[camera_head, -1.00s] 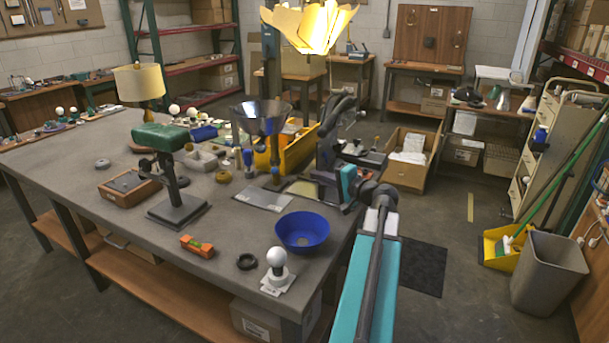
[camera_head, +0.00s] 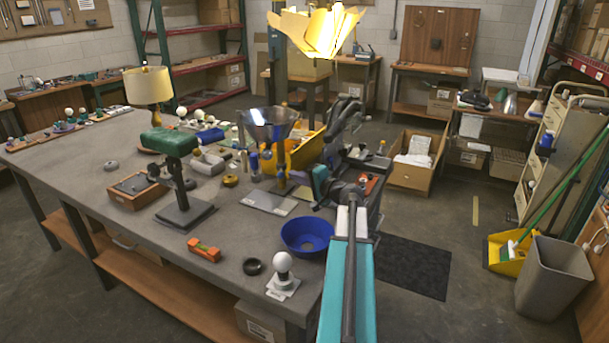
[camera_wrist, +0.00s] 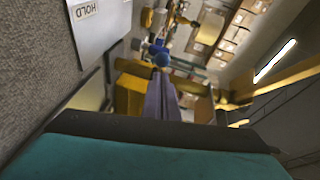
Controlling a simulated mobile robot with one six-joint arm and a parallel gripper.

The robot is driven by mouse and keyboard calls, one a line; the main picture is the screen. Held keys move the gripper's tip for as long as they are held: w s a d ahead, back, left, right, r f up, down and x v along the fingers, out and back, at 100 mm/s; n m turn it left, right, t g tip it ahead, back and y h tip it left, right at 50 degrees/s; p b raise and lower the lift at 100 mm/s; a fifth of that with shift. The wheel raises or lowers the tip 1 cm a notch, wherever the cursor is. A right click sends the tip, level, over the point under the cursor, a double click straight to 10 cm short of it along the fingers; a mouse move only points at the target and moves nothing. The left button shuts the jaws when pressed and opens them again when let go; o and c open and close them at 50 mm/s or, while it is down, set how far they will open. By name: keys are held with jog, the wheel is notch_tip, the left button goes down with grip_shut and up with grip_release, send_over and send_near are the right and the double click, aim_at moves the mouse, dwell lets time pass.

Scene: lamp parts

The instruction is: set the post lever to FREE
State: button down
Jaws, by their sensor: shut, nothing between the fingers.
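The post (camera_head: 281,158) stands on the grey bench, with a blue collar and a clear funnel-shaped shade above it. A pale plate (camera_head: 268,202) lies at its foot. In the wrist view a white plate with a HOLD label (camera_wrist: 87,10) shows at the upper left. I cannot make out the lever itself or any FREE mark. My gripper (camera_wrist: 160,80) is shut and empty, seen as a narrow grey-purple shape pointing away. Something blue (camera_wrist: 161,55) lies beyond its tip.
A blue bowl (camera_head: 308,237), a black ring (camera_head: 253,266) and a white bulb on a base (camera_head: 283,275) stand near the bench's front edge. A yellow bin (camera_head: 303,150) is behind the post. A green-topped stand (camera_head: 178,175) is to the left.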

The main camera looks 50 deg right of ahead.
jog(key=shift+w+a+f, duration=0.1)
jog(key=shift+w+a, duration=0.25)
jog(key=shift+w, duration=0.05)
jog(key=shift+s+d, duration=0.1)
jog(key=shift+s, duration=0.05)
dwell(0.4)
